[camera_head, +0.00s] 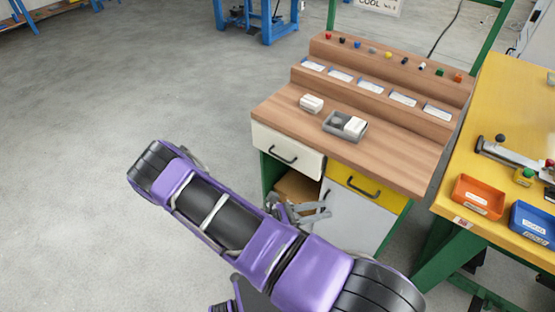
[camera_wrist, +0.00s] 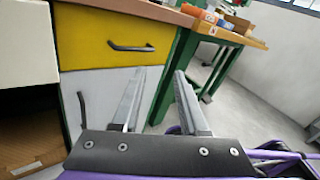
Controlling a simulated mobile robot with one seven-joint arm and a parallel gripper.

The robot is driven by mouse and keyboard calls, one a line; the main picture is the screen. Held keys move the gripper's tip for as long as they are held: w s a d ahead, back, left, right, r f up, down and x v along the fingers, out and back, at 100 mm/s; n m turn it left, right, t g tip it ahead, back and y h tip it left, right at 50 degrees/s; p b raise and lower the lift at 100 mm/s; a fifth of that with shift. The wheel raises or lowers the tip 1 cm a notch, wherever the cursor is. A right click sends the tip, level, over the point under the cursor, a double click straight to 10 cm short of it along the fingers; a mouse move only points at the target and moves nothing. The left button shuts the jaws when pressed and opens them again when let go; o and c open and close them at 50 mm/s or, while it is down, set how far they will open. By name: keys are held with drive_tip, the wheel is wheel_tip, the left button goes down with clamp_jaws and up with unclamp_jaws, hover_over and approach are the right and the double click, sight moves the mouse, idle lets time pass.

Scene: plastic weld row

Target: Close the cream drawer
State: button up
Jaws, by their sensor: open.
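The cream drawer (camera_head: 288,149), with a dark bar handle, is at the left of the workbench front, under the wooden top. In the wrist view the cream drawer (camera_wrist: 28,44) shows only in part at the left edge, and its front seems to stand out a little past the yellow drawer beside it. How far it is out is hard to tell. My gripper (camera_head: 328,208) is below the drawers, in front of the cabinet, partly hidden by my arm. In the wrist view my gripper (camera_wrist: 161,73) is open and empty, its fingers right of the cream drawer and apart from it.
A yellow drawer (camera_head: 367,184) is right of the cream one, above a grey door (camera_head: 355,222). An open compartment (camera_head: 297,187) lies below the cream drawer. A yellow table (camera_head: 510,115) with bins stands at right. The floor at left is clear.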

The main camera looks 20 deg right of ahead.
drive_tip(key=s+a+f+m+g+y, duration=0.2)
drive_tip(key=s+m+g+y, duration=0.2)
drive_tip(key=s+g+y, duration=0.5)
drive_tip(key=s+a+f+m+g+y, duration=0.2)
drive_tip(key=s+m+g+y, duration=0.3)
drive_tip(key=s, duration=0.9)
drive_tip(key=w+a+m+t+y, duration=0.25)
drive_tip(key=a+m+y, duration=0.45)
drive_tip(key=a+y, duration=0.95)
drive_tip(key=w+a+m+t+y, duration=0.2)
drive_tip(key=w+m+t+y, duration=0.35)
drive_tip(key=w+t, duration=0.4)
drive_tip(key=m+t+h+b, duration=0.1)
drive_tip(key=m+t+h, duration=1.2)
drive_tip(key=t, duration=0.8)
approach(279, 157)
drive_tip(key=shift+n+h, duration=0.6)
drive_tip(key=shift+n, duration=0.15)
drive_tip(key=x, duration=1)
drive_tip(key=shift+w+a, duration=0.15)
drive_tip(key=shift+a, duration=0.1)
